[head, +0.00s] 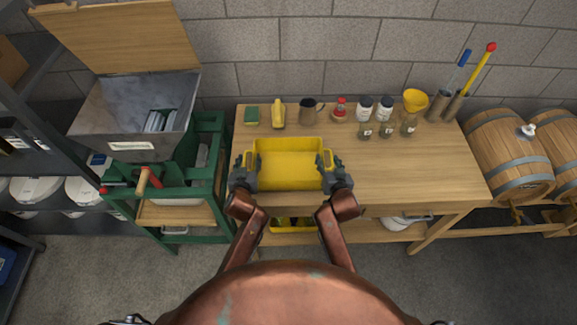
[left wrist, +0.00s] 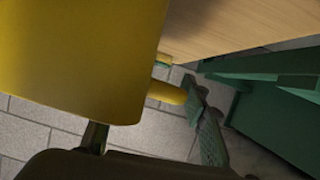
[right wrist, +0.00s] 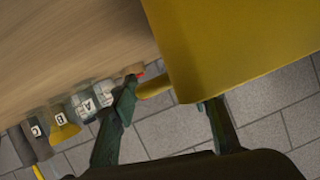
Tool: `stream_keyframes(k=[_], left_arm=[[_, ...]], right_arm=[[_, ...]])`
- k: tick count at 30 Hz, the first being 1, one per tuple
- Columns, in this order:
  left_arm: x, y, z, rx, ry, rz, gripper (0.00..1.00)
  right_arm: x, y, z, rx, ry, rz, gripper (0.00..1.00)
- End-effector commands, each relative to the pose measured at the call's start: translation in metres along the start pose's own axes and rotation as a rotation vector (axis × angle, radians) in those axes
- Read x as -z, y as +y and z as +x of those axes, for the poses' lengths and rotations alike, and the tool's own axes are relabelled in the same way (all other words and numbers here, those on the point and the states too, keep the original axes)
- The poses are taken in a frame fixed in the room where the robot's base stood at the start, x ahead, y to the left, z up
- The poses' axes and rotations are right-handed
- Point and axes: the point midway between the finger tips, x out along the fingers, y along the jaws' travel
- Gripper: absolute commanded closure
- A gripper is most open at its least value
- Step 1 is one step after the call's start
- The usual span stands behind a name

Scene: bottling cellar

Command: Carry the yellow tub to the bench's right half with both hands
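The yellow tub (head: 290,176) is upright on the left half of the wooden bench. It has a looped handle at each side. My left gripper (head: 243,169) is at its left handle, and my right gripper (head: 335,169) is at its right handle. In the left wrist view, the left handle (left wrist: 170,92) lies between widely parted fingers, near one fingertip; the tub hides the other tip. The right wrist view shows the same at the right handle (right wrist: 156,88). Both grippers look open. The tub's underside is hidden.
The bench's right half (head: 425,175) is bare in front. Along its back stand a green sponge (head: 251,115), yellow bottle (head: 278,114), dark mug (head: 308,111), several jars, yellow funnel (head: 415,99) and brush holders. A green trolley (head: 207,185) stands left; barrels (head: 510,155) stand right.

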Motion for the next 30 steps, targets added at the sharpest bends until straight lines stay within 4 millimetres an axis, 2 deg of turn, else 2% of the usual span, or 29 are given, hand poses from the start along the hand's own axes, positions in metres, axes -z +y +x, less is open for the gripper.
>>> stream_keyframes(k=[2, 17, 30], left_arm=[[0.0000, 0.0001, -0.0001, 0.000, 0.000, 0.000, 0.66], [-0.0001, -0.0004, -0.0002, 0.001, 0.000, 0.000, 1.00], [0.0026, -0.0004, -0.0010, 0.001, 0.002, 0.000, 1.00]], right_arm=[[-0.0001, 0.0001, -0.0001, 0.000, 0.000, 0.000, 0.65], [-0.0002, -0.0001, -0.0001, 0.000, 0.000, 0.000, 0.99], [0.0025, -0.0009, -0.0009, 0.001, 0.002, -0.001, 1.00]])
